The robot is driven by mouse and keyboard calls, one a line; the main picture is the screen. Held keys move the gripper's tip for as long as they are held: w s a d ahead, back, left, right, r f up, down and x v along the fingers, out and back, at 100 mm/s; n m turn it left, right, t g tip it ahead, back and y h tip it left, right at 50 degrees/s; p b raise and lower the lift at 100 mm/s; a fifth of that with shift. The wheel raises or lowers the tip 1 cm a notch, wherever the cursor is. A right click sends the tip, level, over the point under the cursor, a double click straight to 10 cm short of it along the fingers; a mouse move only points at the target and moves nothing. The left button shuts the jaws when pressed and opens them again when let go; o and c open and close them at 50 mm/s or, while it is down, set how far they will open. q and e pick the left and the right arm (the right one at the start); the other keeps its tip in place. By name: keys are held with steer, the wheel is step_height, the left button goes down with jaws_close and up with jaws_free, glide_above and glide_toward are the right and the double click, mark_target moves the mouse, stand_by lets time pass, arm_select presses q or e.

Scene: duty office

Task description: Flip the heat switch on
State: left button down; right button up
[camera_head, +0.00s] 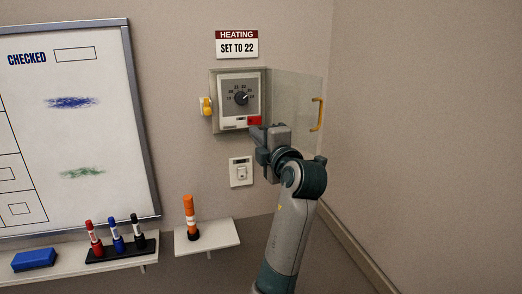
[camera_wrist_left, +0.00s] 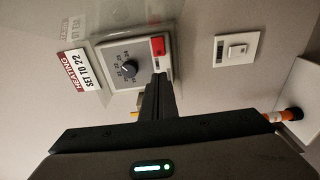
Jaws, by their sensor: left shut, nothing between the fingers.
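The heating control (camera_head: 226,88) is a grey wall box with a round dark dial (camera_head: 241,97) and a number scale. A red switch (camera_head: 254,120) sits at its lower right; it also shows as a red block in the wrist view (camera_wrist_left: 158,46). My left gripper (camera_head: 257,131) is shut and empty, its tips just below the red switch. In the wrist view the shut fingers (camera_wrist_left: 160,80) point at the control's lower edge, close to the red switch; I cannot tell whether they touch. The switch's position is unclear. My right gripper is not in view.
A clear cover (camera_head: 290,95) with a yellow handle (camera_head: 317,114) stands open to the right. A yellow latch (camera_head: 206,106) is at the left. A white wall switch (camera_head: 240,172) sits below.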

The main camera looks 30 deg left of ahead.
arm_select(q)
steer(key=s+b+v, duration=0.1)
steer(key=b+v, duration=0.1)
steer(key=v, duration=0.4)
steer(key=shift+a, duration=0.35)
